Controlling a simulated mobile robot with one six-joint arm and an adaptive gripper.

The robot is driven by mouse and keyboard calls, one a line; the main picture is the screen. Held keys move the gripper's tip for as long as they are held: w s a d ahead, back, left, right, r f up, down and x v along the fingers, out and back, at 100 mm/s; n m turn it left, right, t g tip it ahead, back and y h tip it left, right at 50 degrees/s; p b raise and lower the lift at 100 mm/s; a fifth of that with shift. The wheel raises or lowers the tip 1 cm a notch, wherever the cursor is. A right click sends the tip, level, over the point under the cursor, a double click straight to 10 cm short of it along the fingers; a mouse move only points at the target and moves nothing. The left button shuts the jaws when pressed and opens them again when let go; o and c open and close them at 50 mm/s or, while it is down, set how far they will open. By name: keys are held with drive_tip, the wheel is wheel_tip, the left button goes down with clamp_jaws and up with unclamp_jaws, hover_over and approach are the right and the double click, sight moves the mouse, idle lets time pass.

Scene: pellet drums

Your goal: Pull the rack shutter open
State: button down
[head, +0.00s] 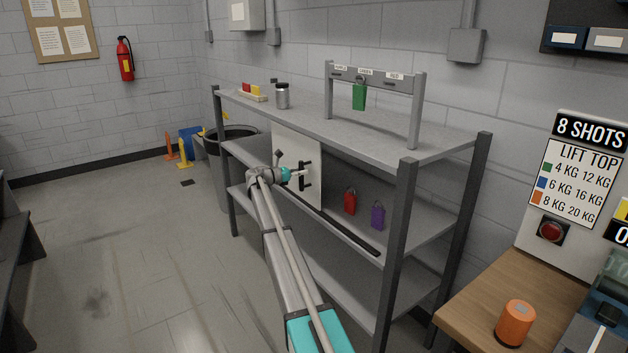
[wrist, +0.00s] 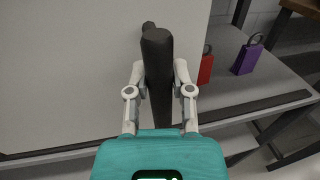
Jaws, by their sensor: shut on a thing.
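The rack shutter (head: 288,146) is a pale flat panel on the left part of the rack's middle level. A black upright bar handle (head: 306,176) is fixed near its right edge. My gripper (head: 302,174) is at the handle. In the wrist view my gripper (wrist: 159,80) has one finger on each side of the black handle (wrist: 158,55), shut on it. The shutter (wrist: 80,65) fills the left of that view. To its right the middle shelf is uncovered, and a red padlock (head: 350,202) and a purple padlock (head: 377,215) stand there.
A dark rail (head: 335,230) runs along the shelf front. The rack's top (head: 300,115) holds a metal canister (head: 282,95) and a frame with a green padlock (head: 359,96). A wooden bench (head: 470,308) with an orange weight (head: 515,323) stands right.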

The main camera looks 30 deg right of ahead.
drive_tip(key=w, duration=0.4)
drive_tip(key=shift+w+a, duration=0.3)
drive_tip(key=shift+w, duration=0.05)
drive_tip(key=shift+c, duration=2.4)
unclamp_jaws()
drive_tip(key=w+a, duration=0.1)
drive_tip(key=a, duration=1.1)
drive_tip(key=shift+w, duration=0.2)
drive_tip(key=shift+s, duration=0.1)
